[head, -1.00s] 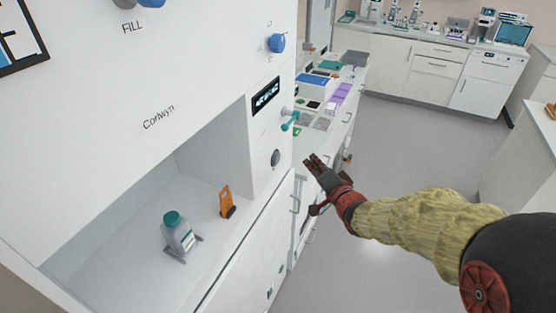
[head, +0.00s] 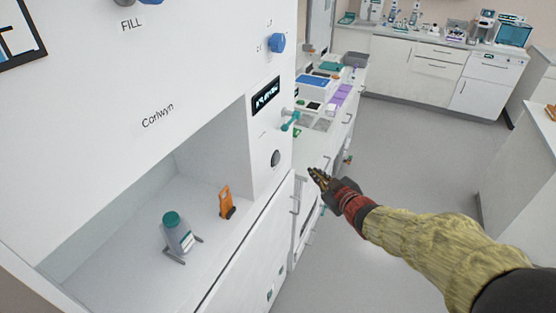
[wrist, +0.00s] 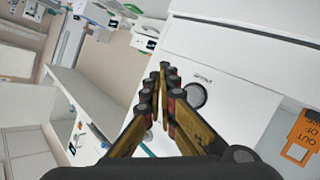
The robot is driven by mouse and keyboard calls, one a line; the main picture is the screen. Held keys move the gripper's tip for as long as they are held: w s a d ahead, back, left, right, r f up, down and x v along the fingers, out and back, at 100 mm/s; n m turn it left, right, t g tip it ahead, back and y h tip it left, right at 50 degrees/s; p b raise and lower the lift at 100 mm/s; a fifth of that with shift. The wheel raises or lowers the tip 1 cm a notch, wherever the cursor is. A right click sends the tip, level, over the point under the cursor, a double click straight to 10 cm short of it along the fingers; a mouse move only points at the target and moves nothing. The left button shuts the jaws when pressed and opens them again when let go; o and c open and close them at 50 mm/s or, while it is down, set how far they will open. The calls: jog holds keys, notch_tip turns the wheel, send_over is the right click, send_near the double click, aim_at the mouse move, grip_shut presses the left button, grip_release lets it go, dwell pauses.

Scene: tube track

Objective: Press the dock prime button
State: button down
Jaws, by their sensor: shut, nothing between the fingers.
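A round dark grey button (head: 275,158) sits on the narrow front panel of the white Corlwyn machine, below a small dark display (head: 265,96). No label on it is readable, so I cannot confirm that it is the dock prime button. My gripper (head: 314,173) is shut and empty, to the right of the panel and slightly below the button in the head view. In the wrist view my gripper's fingers (wrist: 163,70) are together and appear apart from the button.
A teal lever (head: 290,121) and a blue knob (head: 277,43) stick out near the button. A counter with trays (head: 340,95) lies behind. The floor at right is clear.

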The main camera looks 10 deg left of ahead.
aim_at(277, 159)
jog(key=shift+a, duration=0.1)
dwell(0.3)
jog(key=w+a+b, duration=0.3)
jog(key=a+b, duration=0.2)
jog(key=a, duration=0.3)
jog(key=shift+a, duration=0.2)
dwell(1.4)
jog(key=shift+w+a, duration=0.15)
jog(key=shift+a, duration=0.1)
jog(key=shift+w+a+b, duration=0.2)
jog(key=shift+a+b, duration=0.3)
jog(key=shift+b, duration=0.15)
dwell(0.7)
jog(key=shift+d, duration=0.1)
jog(key=shift+s+d+p, duration=0.35)
jog(key=shift+d+p, duration=0.2)
jog(key=shift+d, duration=0.25)
